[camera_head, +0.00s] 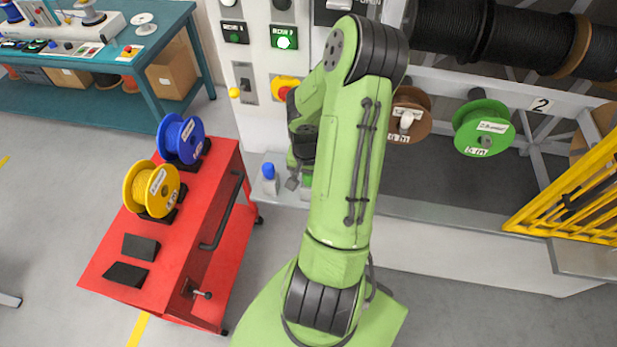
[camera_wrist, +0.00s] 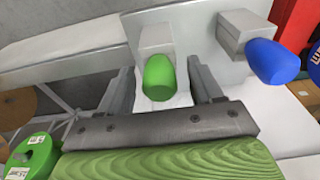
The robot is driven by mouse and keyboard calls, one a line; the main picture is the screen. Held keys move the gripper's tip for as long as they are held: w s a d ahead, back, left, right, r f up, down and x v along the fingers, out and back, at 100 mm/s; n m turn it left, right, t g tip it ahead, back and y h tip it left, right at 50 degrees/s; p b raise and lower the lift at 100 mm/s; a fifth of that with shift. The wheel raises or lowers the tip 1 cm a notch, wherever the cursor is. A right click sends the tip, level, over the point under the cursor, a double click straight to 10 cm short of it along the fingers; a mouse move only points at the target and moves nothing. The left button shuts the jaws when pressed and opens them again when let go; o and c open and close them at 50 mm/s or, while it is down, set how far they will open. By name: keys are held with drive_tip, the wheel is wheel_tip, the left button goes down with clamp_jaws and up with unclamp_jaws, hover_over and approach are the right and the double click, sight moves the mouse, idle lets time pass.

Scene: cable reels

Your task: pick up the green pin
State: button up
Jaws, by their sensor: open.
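The green pin (camera_wrist: 159,77) is a rounded green knob at a grey block in the wrist view. It shows between the two fingers of my gripper (camera_wrist: 161,66), with a gap on each side. My gripper is open and holds nothing. In the head view my gripper (camera_head: 293,182) hangs beside the white cabinet, and the green pin is hidden there behind my arm. A blue pin (camera_wrist: 272,62) on its own grey block stands to the right in the wrist view; it also shows in the head view (camera_head: 268,171), left of my gripper.
A red cart (camera_head: 205,245) with a blue reel (camera_head: 181,138) and a yellow reel (camera_head: 152,189) stands left. A green reel (camera_head: 483,128) and a brown reel (camera_head: 409,112) hang on the rack at right. A yellow guard (camera_head: 575,195) is far right. Grey floor lies between cart and cabinet.

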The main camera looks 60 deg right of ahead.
drive_tip(key=shift+a+r, duration=0.1)
drive_tip(key=shift+c, duration=0.8)
drive_tip(key=c, duration=1)
wheel_tip(320, 180, up, 10)
drive_tip(key=shift+r+p, duration=0.1)
drive_tip(key=shift+p, duration=0.25)
